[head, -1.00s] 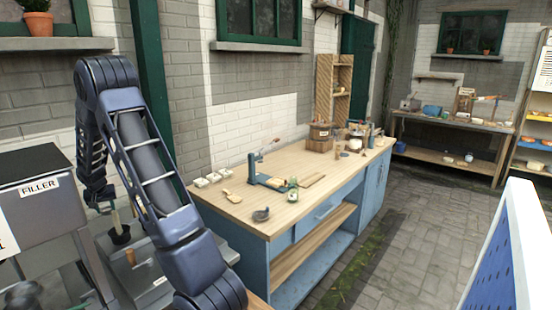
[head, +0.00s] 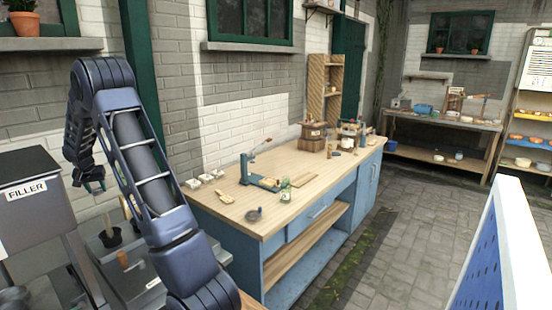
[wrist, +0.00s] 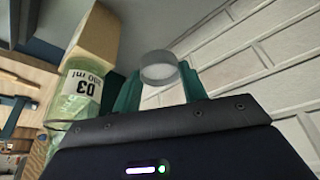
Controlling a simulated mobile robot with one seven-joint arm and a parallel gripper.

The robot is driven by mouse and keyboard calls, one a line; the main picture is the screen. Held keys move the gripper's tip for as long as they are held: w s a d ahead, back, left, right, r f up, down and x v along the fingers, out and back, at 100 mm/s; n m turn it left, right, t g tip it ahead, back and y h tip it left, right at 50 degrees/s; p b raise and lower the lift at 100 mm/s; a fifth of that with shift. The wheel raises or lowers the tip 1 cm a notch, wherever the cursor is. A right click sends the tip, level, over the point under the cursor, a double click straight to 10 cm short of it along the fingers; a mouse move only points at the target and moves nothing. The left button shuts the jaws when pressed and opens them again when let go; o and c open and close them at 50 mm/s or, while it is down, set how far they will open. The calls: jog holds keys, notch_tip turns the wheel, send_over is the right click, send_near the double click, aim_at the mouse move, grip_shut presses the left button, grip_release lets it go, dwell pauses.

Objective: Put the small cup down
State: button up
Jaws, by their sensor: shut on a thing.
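The small cup (wrist: 158,70) shows in the wrist view as a pale grey round thing with a darker rim. It sits between the two green fingers of my gripper (wrist: 160,84), which are shut on it. In the head view my gripper (head: 93,187) hangs at the left, beside the grey filler machine and in front of the brick wall. I cannot make out the cup there. What lies directly under the cup is hidden.
A green glass jar with a white label (wrist: 82,88) and a tan block (wrist: 95,38) are close left of my fingers in the wrist view. The filler (head: 35,195) and a dark plunger-like tool (head: 111,238) stand near my gripper. The wooden counter (head: 245,232) holds several small things.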

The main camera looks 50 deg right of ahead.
jog(key=w+d+r+m, duration=0.2)
jog(key=w+d+r, duration=0.15)
jog(key=r, duration=0.35)
jog(key=s+d+r+m+g+h, duration=0.1)
jog(key=s+d+m, duration=0.1)
jog(key=d, duration=0.5)
jog(key=s+d+m+g+h, duration=0.1)
jog(key=s+d+m, duration=0.15)
jog(key=d, duration=0.35)
jog(key=m+g+y, duration=0.2)
jog(key=m+g, duration=0.4)
jog(key=m, duration=1.3)
send_over(240, 212)
jog(key=w, duration=0.1)
notch_tip(240, 212, down, 6)
jog(key=shift+y, duration=0.3)
jog(key=f, duration=1.9)
jog(key=shift+a+f, duration=0.2)
jog(key=shift+a, duration=0.05)
jog(key=shift+f, duration=0.15)
